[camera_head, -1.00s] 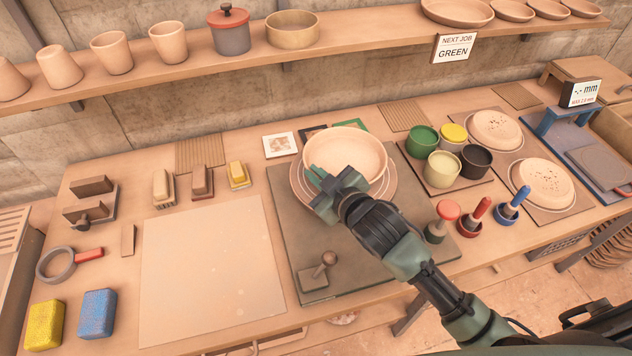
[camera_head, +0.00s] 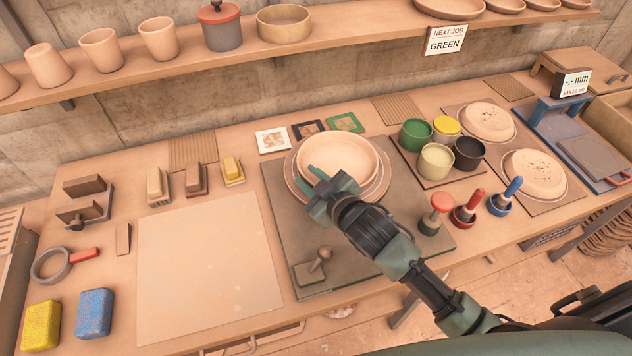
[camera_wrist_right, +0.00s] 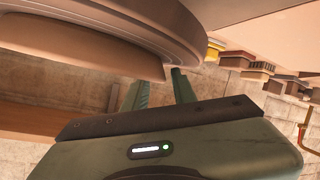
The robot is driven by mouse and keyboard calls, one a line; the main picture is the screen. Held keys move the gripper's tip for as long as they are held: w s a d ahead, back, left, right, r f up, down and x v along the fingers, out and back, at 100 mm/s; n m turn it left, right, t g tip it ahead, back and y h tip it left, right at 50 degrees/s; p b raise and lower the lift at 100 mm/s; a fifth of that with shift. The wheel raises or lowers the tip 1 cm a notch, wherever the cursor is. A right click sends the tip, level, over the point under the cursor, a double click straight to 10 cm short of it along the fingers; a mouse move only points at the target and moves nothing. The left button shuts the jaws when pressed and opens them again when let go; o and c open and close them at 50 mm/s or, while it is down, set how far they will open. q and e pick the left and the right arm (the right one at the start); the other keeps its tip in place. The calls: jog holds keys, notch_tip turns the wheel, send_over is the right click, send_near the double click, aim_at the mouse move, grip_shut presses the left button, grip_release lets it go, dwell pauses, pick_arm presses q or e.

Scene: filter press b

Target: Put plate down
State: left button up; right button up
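The plate is a pale, bowl-like clay dish (camera_head: 345,158) with a raised wall, upright over the round wheel disc (camera_head: 378,192) on the dark board (camera_head: 400,235). My right gripper (camera_head: 308,178) is at its front left rim in the head view. In the right wrist view the two fingers (camera_wrist_right: 158,85) stand on either side of the plate's wall (camera_wrist_right: 85,68), a short way apart, and look shut on it. The wheel disc (camera_wrist_right: 150,22) lies close by the plate. Whether the plate's foot touches the disc is hidden. My left gripper is not in view.
A wooden-knobbed tool (camera_head: 317,262) lies on the front of the board. Several glaze cups (camera_head: 436,160) stand to the right, with stamps (camera_head: 466,208) in front of them. Small tiles (camera_head: 308,130) lie behind. The pale square sheet (camera_head: 205,250) at left is bare.

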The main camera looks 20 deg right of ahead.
jog(key=b+v, duration=0.2)
jog(key=v, duration=1)
jog(key=shift+r, duration=0.1)
dwell(0.7)
